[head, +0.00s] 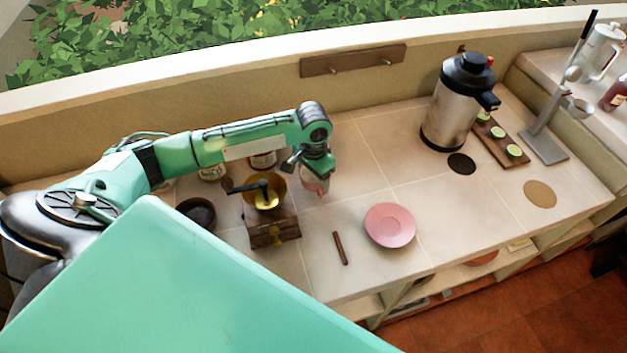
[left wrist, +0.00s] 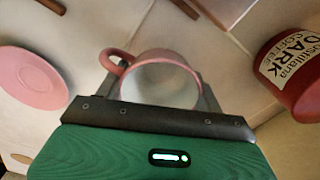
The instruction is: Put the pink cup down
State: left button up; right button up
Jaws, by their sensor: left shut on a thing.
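The pink cup (left wrist: 160,78) is between the fingers of my left gripper (left wrist: 158,100) in the left wrist view, with its open mouth and pale inside showing and its handle at the left. In the head view, my left gripper (head: 312,168) is shut on the pink cup (head: 316,183), mostly hidden under the wrist. I cannot tell how far it is above the counter. A pink saucer (head: 390,225) lies empty on the counter to the right and nearer. It also shows at the left edge of the left wrist view (left wrist: 30,78). My right gripper is not in view.
A coffee grinder (head: 272,228) stands left of the cup, with a dark bowl (head: 196,214) and jars behind. A brown stick (head: 340,248) lies left of the saucer. A steel dispenser (head: 456,105) stands at the back right. The counter (head: 375,165) is clear between cup and dispenser.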

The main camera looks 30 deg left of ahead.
aim_at(314, 184)
pick_arm(q)
jog(key=shift+f, duration=1.4)
jog(key=shift+f, duration=0.1)
jog(key=o, duration=1)
jog(key=shift+o, duration=0.2)
